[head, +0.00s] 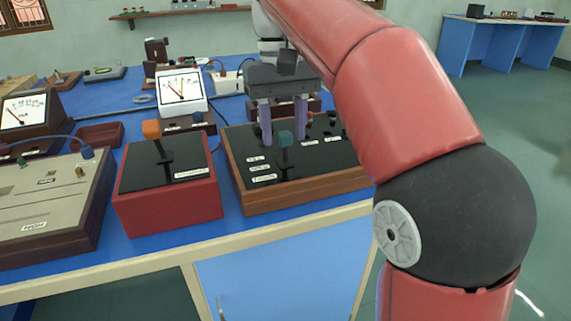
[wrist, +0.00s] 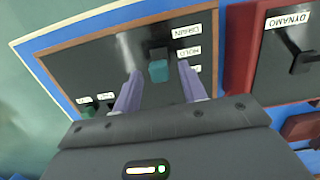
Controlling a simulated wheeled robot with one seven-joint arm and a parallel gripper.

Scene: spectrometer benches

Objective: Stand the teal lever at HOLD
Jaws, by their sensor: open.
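The teal lever (head: 285,139) rises from a black panel in a brown wooden box (head: 300,197). Its knob also shows in the wrist view (wrist: 158,70). Three white labels (head: 260,168) lie beside its slot; in the wrist view the middle one reads HOLD (wrist: 195,53), and the farthest is partly hidden by a finger. I cannot tell exactly which label the lever stands at. My gripper (head: 283,130) is open and points down over the panel. In the wrist view its two purple fingers (wrist: 160,82) stand on either side of the teal knob, apparently without touching it.
A red box with an orange lever (head: 152,130) and a DYNAMO label (wrist: 290,20) stands just left of the wooden box. Small controls (head: 332,128) sit on the right of the same panel. Meters (head: 181,90) stand behind. The bench's front edge (head: 230,240) is close.

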